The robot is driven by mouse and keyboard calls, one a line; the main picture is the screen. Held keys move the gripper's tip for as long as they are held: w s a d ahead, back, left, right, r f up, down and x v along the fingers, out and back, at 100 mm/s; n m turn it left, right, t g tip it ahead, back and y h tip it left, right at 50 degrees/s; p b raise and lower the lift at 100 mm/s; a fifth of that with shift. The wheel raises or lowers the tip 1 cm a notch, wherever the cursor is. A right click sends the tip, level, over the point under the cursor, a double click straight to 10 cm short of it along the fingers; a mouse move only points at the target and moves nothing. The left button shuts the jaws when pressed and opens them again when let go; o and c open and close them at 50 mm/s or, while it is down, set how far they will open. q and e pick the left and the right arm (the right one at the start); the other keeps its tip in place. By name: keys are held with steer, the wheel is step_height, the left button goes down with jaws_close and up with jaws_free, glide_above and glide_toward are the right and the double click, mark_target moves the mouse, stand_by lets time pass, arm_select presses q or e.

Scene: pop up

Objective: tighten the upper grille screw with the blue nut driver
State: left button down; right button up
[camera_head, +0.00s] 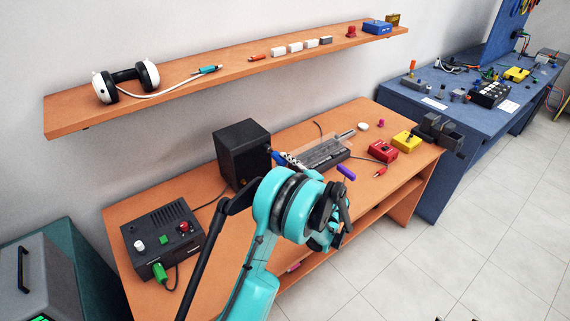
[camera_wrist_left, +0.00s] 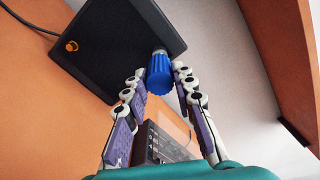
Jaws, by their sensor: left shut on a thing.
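The blue nut driver (camera_wrist_left: 159,78) is between the fingertips of my left gripper (camera_wrist_left: 159,72), which is shut on its ribbed blue handle. Its short silver shaft points away from the wrist camera, toward the dark box (camera_wrist_left: 115,45). In the head view, a bit of blue (camera_head: 277,157) shows by the left gripper (camera_head: 285,159), close to the right side of the black speaker-like box (camera_head: 241,153). My teal arm covers most of the hand there. I cannot make out the grille screws, nor whether the driver touches the box.
On the orange bench (camera_head: 200,175) stand a dark control unit (camera_head: 162,238), a grey ribbed device (camera_head: 320,153), a red box (camera_head: 382,150) and a yellow box (camera_head: 406,140). An orange wall shelf (camera_head: 220,68) with headphones and small items hangs above. A blue bench (camera_head: 420,95) is at right.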

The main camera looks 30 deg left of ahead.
arm_select(q)
steer(key=shift+m, duration=0.3)
steer(key=shift+v, duration=2.65)
